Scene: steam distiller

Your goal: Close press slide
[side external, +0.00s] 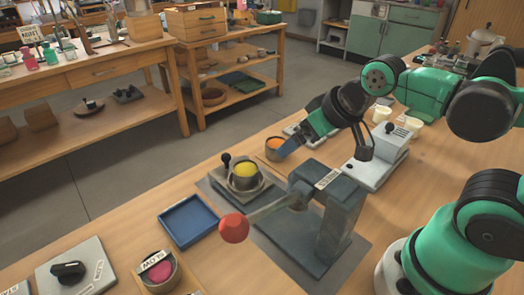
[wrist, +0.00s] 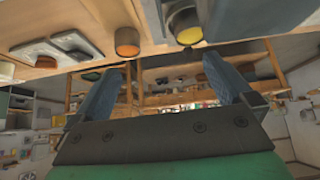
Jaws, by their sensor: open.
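The press (side external: 335,215) is a dark grey frame on a grey base plate, with a lever ending in a red ball (side external: 233,228). The press slide (side external: 243,190) is a grey block carrying a metal cup of yellow material (side external: 245,172), with a black knob (side external: 226,160) at its far left. It sits out to the left of the press frame. The yellow cup also shows at the top of the upside-down wrist view (wrist: 187,30), beyond my open fingers (wrist: 163,66).
A blue tray (side external: 188,221) lies left of the press. A pink cup (side external: 160,273) labelled SLOW and a grey switch box (side external: 75,270) stand at the front left. A grey appliance (side external: 383,153) and white cups (side external: 381,114) stand at the back right.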

